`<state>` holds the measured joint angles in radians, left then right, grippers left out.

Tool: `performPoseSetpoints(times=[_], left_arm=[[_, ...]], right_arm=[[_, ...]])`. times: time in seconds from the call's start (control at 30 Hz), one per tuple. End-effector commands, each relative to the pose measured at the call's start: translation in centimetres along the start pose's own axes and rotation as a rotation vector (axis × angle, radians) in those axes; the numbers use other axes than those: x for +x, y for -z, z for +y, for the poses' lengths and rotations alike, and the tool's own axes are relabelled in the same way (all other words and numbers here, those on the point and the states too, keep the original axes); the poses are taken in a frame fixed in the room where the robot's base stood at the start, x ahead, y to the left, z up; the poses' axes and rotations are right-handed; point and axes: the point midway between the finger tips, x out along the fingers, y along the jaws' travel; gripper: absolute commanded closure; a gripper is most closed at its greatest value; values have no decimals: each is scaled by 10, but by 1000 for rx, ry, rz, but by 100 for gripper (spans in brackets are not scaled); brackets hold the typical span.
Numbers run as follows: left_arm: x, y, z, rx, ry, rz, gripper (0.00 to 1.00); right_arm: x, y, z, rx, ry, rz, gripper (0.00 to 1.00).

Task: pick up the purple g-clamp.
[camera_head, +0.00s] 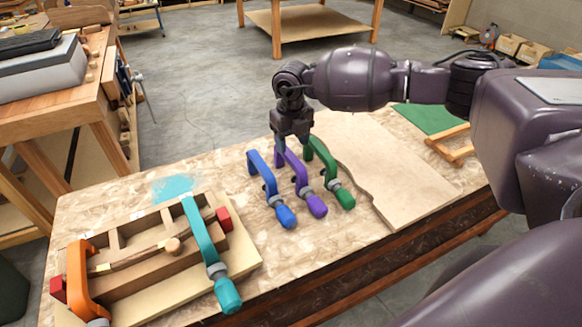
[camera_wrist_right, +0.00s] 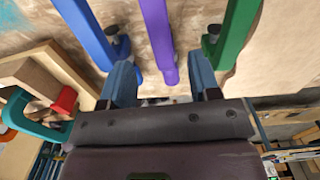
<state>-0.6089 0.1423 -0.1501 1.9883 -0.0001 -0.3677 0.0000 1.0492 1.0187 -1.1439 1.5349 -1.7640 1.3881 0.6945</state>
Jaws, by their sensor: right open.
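The purple g-clamp (camera_head: 301,182) lies on the workbench between a blue g-clamp (camera_head: 270,190) and a green g-clamp (camera_head: 331,174). My right gripper (camera_head: 284,150) is at the far end of the purple clamp, pointing down, and partly hides that end. In the right wrist view the purple clamp's frame (camera_wrist_right: 156,40) runs between the two open fingers (camera_wrist_right: 160,82), with a gap on each side. The blue clamp (camera_wrist_right: 92,32) is close to the left finger and the green clamp (camera_wrist_right: 230,38) close to the right finger. My left gripper is not in view.
An orange clamp (camera_head: 80,280) and a teal clamp (camera_head: 205,245) sit on a wooden form (camera_head: 150,285) at the front left. A thin wooden board (camera_head: 375,165) lies right of the clamps. A green mat (camera_head: 428,119) is at the back right.

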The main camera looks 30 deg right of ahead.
Motion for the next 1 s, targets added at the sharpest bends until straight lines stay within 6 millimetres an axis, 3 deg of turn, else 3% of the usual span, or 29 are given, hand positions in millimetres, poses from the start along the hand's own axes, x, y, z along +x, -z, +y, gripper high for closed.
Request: performPoseSetpoints(times=[0.2,0.47,0.8,1.0], left_arm=[[1,-3,0,0,0,-3,57],[4,1,1,1,-2,4,57],[6,0,1,2,-3,6,57],[6,-1,1,2,-3,6,57]], right_arm=[[34,0,0,-1,-2,2,44],[50,0,0,-2,-3,0,44],[92,2,-1,-2,-3,0,44],[95,2,-1,-3,-3,-1,44]])
